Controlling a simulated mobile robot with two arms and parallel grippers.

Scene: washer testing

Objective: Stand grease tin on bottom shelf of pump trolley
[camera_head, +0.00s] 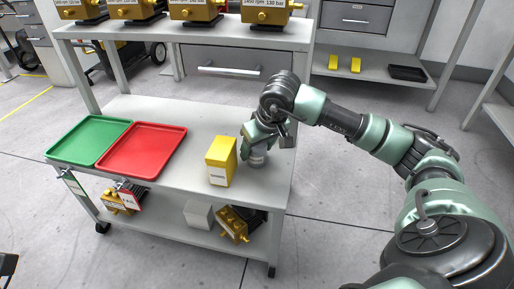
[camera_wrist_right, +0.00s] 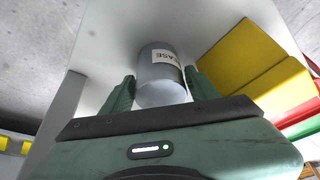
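The grey grease tin (camera_head: 257,158) is at the right part of the pump trolley's top shelf (camera_head: 190,187). It seems to touch that top. My right gripper (camera_head: 258,145) comes down over it. In the right wrist view the tin (camera_wrist_right: 160,78), with a white label, sits between the two fingers (camera_wrist_right: 160,90), which look closed against its sides. The trolley's bottom shelf (camera_head: 180,226) shows below, with gold pumps (camera_head: 236,222) and a pale box (camera_head: 198,214) on it. My left gripper is not in view.
A yellow box (camera_head: 221,160) stands just left of the tin. A red tray (camera_head: 142,150) and a green tray (camera_head: 89,141) lie farther left. Behind is a bench with a drawer (camera_head: 236,70) and several pumps on top. The floor right of the trolley is clear.

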